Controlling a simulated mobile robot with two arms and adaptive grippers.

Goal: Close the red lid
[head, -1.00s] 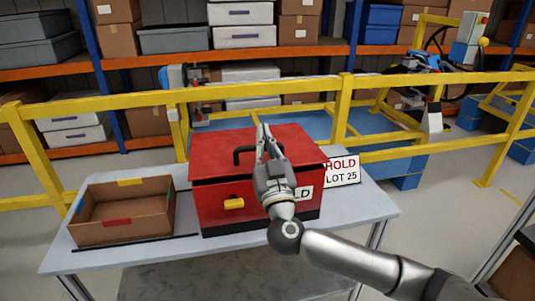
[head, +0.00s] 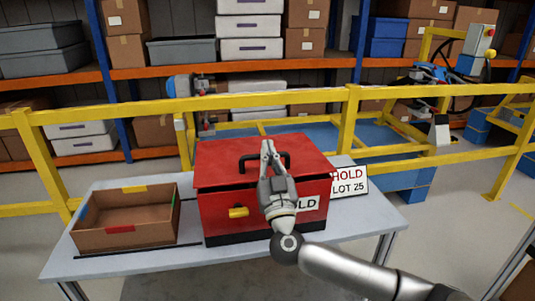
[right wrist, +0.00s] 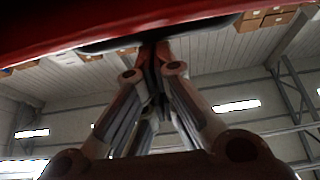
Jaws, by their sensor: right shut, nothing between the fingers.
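The red lid (head: 225,173) lies across the top of the red box (head: 215,218). It looks flat or nearly so; I cannot tell whether it is fully shut. A black handle (head: 244,164) stands on the lid, partly hidden behind my gripper. My right gripper (head: 267,148) is shut and empty, fingers pointing up, in front of the lid's front middle. In the right wrist view its fingertips (right wrist: 153,48) sit close to the red surface (right wrist: 60,30); I cannot tell whether they touch. A yellow latch (head: 238,212) is on the box front. My left gripper is not in view.
An open brown tray (head: 125,233) stands left of the box on the grey table (head: 150,262). A HOLD LOT 25 sign (head: 348,180) stands to the right. A yellow rail (head: 300,98) runs behind the table, with shelves beyond.

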